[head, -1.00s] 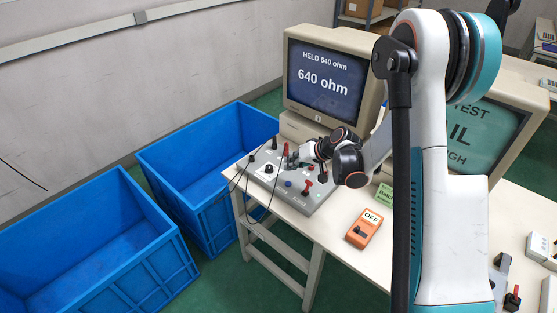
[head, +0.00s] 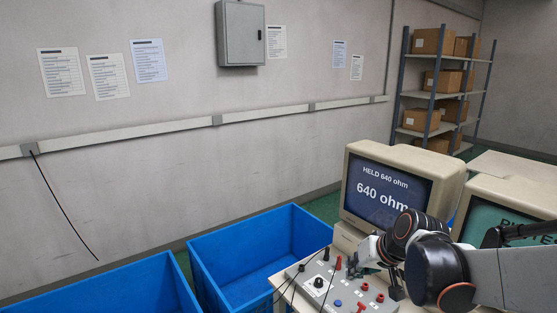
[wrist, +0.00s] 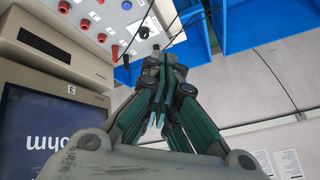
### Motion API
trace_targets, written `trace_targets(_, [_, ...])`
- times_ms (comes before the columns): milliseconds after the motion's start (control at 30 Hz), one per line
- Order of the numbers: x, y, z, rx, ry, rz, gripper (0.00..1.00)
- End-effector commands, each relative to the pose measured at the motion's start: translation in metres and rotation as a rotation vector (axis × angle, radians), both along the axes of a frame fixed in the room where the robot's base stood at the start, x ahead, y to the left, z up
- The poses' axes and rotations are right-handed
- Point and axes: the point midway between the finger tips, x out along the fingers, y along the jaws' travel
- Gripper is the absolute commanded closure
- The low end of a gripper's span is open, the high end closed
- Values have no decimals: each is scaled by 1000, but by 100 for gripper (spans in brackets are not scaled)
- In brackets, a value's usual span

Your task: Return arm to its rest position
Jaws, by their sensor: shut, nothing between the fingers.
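My arm (head: 445,270) reaches in from the right in the head view, with its dark joints in front of the monitor (head: 385,188). My gripper (head: 358,262) is low over the grey control box (head: 320,285), close to its red and black posts. In the wrist view my gripper (wrist: 160,62) has its teal and grey fingers drawn together, with nothing seen between them. The control box (wrist: 118,12) with its red and blue knobs lies beyond the fingertips there. I cannot tell whether the fingertips touch a post. The monitor reads "HELD 640 ohm".
Two blue bins (head: 255,245) (head: 110,285) stand left of the bench. A second monitor (head: 505,210) is at the right, partly behind my arm. Black leads (head: 290,283) hang at the box's left edge. Shelves with cartons (head: 440,85) stand far back.

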Motion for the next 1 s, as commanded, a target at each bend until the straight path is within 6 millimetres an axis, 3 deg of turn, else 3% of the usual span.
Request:
trace_targets(300, [-83, 2, 37, -107, -9, -18, 100])
trace_targets(600, [-158, -3, 48, -206, -31, -33, 100])
trace_targets(800, [-194, -9, 46, -258, -48, -41, 100])
trace_targets(1000, [-209, -12, 43, -281, -56, -44, 100])
